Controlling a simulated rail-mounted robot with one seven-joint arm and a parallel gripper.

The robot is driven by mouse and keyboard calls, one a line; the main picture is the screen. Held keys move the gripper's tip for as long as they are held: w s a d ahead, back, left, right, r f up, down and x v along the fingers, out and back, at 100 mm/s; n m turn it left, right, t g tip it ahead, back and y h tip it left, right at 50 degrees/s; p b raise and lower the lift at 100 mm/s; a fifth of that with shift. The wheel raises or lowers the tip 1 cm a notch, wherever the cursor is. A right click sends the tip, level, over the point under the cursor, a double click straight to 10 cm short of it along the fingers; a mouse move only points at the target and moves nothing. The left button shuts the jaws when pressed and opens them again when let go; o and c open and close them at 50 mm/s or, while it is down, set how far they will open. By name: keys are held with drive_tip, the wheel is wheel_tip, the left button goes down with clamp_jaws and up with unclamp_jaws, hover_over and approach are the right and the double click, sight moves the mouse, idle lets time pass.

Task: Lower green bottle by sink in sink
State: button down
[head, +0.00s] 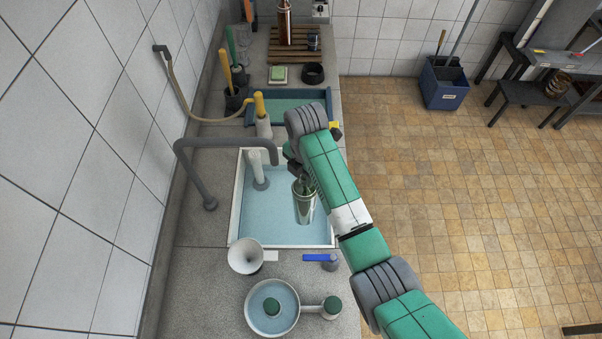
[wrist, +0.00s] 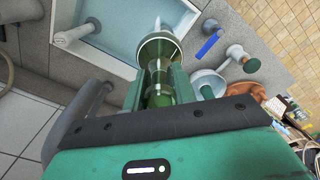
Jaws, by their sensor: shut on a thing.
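My gripper (wrist: 158,88) is shut on a green bottle (wrist: 158,68), held between its two fingers in the wrist view. In the head view the bottle (head: 304,205) hangs below my gripper (head: 296,165), over the right half of the sink. Its upper part is partly hidden by my arm. The sink (head: 238,215) has a pale rim and a light blue inside, and also shows in the wrist view (wrist: 118,62). I cannot tell whether the bottle's lower end touches the sink bottom or water.
A white upright piece (head: 258,168) stands in the sink's left half, under the grey faucet (head: 225,143). A blue tray (head: 318,94) lies behind the sink.

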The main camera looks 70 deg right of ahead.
idle(0.3)
wheel_tip(320, 180, down, 23)
drive_tip(key=b, duration=1.4)
drive_tip(key=shift+r+b, duration=0.15)
drive_tip(key=shift+b, duration=0.15)
drive_tip(key=shift+f+b, duration=0.45)
drive_tip(key=shift+f, duration=0.2)
drive_tip(key=c, duration=1.1)
unclamp_jaws()
drive_tip(key=shift+o, duration=0.2)
wheel_tip(320, 180, up, 8)
drive_tip(key=shift+p, duration=0.45)
